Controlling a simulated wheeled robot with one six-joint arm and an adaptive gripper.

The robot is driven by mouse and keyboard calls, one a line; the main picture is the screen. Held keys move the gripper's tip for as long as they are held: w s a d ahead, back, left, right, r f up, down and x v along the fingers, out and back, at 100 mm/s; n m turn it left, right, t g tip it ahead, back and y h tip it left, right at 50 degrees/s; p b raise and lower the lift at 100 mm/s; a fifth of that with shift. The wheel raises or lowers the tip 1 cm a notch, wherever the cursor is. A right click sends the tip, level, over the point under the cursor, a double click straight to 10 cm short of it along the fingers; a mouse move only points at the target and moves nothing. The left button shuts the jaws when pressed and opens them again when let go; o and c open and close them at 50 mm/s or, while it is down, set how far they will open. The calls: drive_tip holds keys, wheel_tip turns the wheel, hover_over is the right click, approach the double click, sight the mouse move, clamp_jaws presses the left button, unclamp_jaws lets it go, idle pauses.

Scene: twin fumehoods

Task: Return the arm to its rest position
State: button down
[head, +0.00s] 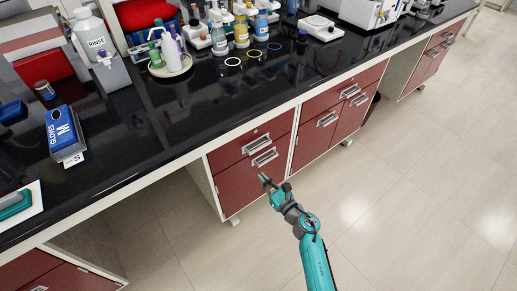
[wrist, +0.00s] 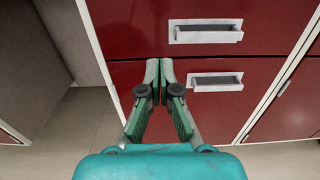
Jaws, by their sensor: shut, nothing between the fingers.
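My arm reaches up from the lower edge of the head view, with teal links and dark joints. My gripper (head: 264,178) is at its end, in front of the red drawers below the black bench. In the wrist view my gripper (wrist: 152,75) has its green fingers together, with nothing held between them. The fingertips point at the red drawer fronts, just left of the two metal handles. I cannot tell the exact gap between the fingertips and the drawer front.
The upper drawer handle (wrist: 205,31) and lower drawer handle (wrist: 217,81) stick out beside my gripper. The tiled floor (head: 420,170) to the right is clear.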

drive_tip(key=s+d+r+m+t+h, duration=0.1)
drive_tip(key=s+d+m+h, duration=0.3)
drive_tip(key=s+m, duration=0.9)
drive_tip(key=s+d+r+m+t+h, duration=0.15)
drive_tip(key=s+d+m, duration=0.65)
drive_tip(key=s, duration=0.9)
drive_tip(key=s+d+r+m+g+h, duration=0.1)
drive_tip(key=s+d+r+m+h, duration=0.1)
drive_tip(key=s+r+m, duration=0.5)
drive_tip(key=s+d+r+m+g+h, duration=0.1)
drive_tip(key=s+d+r+m+h, duration=0.1)
drive_tip(key=s+r+m, duration=0.5)
drive_tip(key=s+m+h, duration=0.1)
drive_tip(key=s+m, duration=0.5)
drive_tip(key=m, duration=0.2)
